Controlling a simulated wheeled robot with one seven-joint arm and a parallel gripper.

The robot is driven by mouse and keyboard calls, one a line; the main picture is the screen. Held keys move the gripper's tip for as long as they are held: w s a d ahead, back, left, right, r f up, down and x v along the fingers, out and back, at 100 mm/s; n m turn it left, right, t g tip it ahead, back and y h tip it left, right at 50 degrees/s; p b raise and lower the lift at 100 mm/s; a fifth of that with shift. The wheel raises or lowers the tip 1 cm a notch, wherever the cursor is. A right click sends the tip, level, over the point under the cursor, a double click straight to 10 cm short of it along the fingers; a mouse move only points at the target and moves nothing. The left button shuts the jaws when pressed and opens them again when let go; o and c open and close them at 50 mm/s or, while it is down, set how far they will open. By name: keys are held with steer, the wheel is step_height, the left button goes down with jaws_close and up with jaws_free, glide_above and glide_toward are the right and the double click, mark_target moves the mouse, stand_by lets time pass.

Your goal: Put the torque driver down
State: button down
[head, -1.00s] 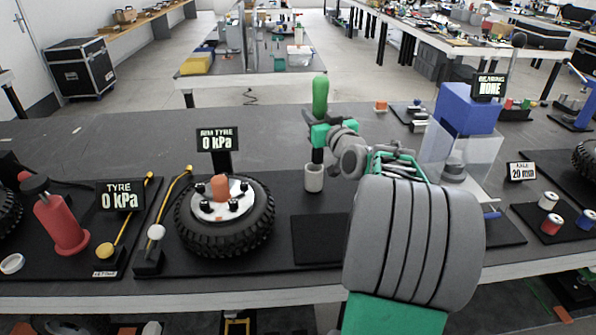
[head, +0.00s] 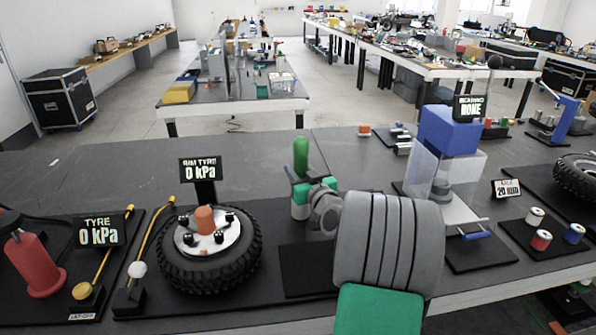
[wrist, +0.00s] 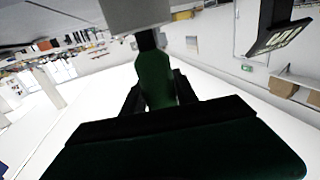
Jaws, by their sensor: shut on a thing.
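The torque driver (head: 301,158) has a green handle and stands upright in my gripper (head: 301,183). The gripper is shut on it; the handle rises above the fingers. In the wrist view the green handle (wrist: 155,80) lies between the dark fingers, and its dark shaft runs up to a pale grey block. A light grey cup-like holder (head: 299,209) is directly below the gripper, on the dark mat. My gripper and wrist hide the lower driver, so I cannot tell how far the shaft is inside the holder.
A blue-topped clear press (head: 448,131) is at the right. An empty dark mat area (head: 308,270) lies in front.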

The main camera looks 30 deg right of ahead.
steer(key=c, duration=0.9)
jaws_free()
steer(key=shift+f, duration=0.1)
steer(key=shift+c, duration=0.2)
steer(key=s+a+b, duration=0.1)
steer(key=s+a, duration=0.1)
steer(key=s, duration=0.9)
steer(key=shift+s+a, duration=0.15)
steer(key=shift+s, duration=0.25)
